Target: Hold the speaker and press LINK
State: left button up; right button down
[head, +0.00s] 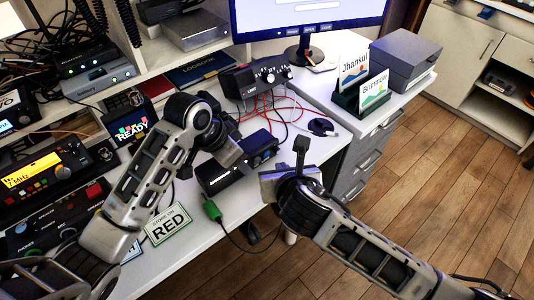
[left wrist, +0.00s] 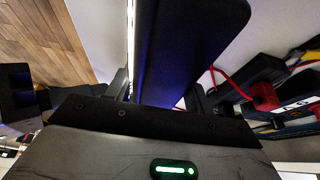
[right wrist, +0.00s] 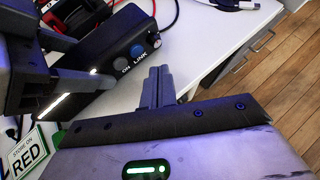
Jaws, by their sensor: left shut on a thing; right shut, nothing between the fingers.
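The speaker (head: 222,180) is a dark box low over the front edge of the white desk. My left gripper (head: 234,156) is shut on it; in the left wrist view the speaker (left wrist: 190,50) fills the space between the fingers. In the right wrist view the speaker (right wrist: 108,42) shows an end face with two round buttons, labelled ON and LINK. The LINK button (right wrist: 153,40) is the one on the right. My right gripper (head: 300,150) is shut and empty, just right of that end. Its fingertips (right wrist: 158,75) are close to the buttons; I cannot tell any contact.
A black box with knobs (head: 257,78) and red cables stands behind the speaker. A card holder (head: 360,97) stands at right. The floor (head: 450,180) right of the desk is clear.

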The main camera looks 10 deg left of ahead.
aim_at(269, 156)
jog(key=shift+w+a, duration=0.5)
jog(key=shift+a, duration=0.1)
jog(key=shift+w+a, duration=0.1)
dwell(1.6)
jog(key=shift+w+a, duration=0.2)
jog(key=shift+w+a, duration=0.25)
jog(key=shift+a, duration=0.1)
dwell(0.7)
dwell(0.4)
jog(key=shift+s+d, duration=0.55)
jog(key=shift+d, duration=0.1)
jog(key=s+d, duration=0.3)
jog(key=shift+s+d, duration=0.25)
jog(key=shift+d, duration=0.1)
